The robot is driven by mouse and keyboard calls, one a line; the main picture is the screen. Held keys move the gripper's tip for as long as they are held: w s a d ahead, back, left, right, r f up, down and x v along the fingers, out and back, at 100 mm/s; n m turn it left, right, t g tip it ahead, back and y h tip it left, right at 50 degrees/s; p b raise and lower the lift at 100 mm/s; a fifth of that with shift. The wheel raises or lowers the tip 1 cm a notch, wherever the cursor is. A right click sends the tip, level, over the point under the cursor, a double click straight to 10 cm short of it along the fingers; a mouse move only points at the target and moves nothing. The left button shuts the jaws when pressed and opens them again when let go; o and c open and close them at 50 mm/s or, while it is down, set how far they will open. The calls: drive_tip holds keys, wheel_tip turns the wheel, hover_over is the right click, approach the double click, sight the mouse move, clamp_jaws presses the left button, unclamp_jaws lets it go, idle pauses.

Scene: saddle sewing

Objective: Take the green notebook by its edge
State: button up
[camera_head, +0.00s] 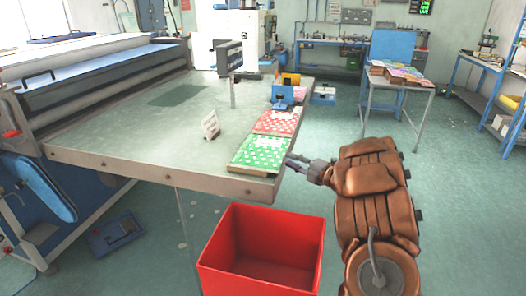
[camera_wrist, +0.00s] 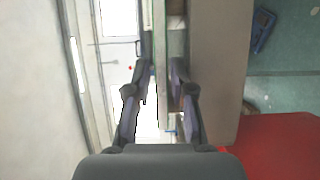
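The green notebook (camera_head: 261,154), with a white-dotted cover, lies at the near right corner of the worktable. My gripper (camera_head: 288,159) is at the notebook's right edge, coming from the right. In the wrist view the notebook shows edge-on as a thin green-lined strip (camera_wrist: 159,50). My gripper's two fingers (camera_wrist: 162,75) are spread on either side of that strip, with the edge between them. Narrow gaps seem to show beside it, so the fingers look open. Whether one finger touches the cover cannot be told.
The worktable (camera_head: 150,140) edge runs close beside my gripper. A red notebook (camera_head: 277,122) lies just behind the green one. A red bin (camera_head: 262,245) stands on the floor below.

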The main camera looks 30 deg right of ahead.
sight(273, 149)
drive_tip(key=p+x, duration=0.1)
drive_tip(key=x, duration=0.3)
drive_tip(key=shift+w, duration=0.3)
drive_tip(key=shift+d+p+x, duration=0.15)
drive_tip(key=shift+p+x, duration=0.5)
drive_tip(key=shift+x, duration=0.65)
drive_tip(key=shift+d+p+x, duration=0.15)
drive_tip(key=shift+p+x, duration=0.5)
drive_tip(key=shift+x, duration=0.65)
drive_tip(key=shift+w+f, duration=0.1)
clamp_jaws()
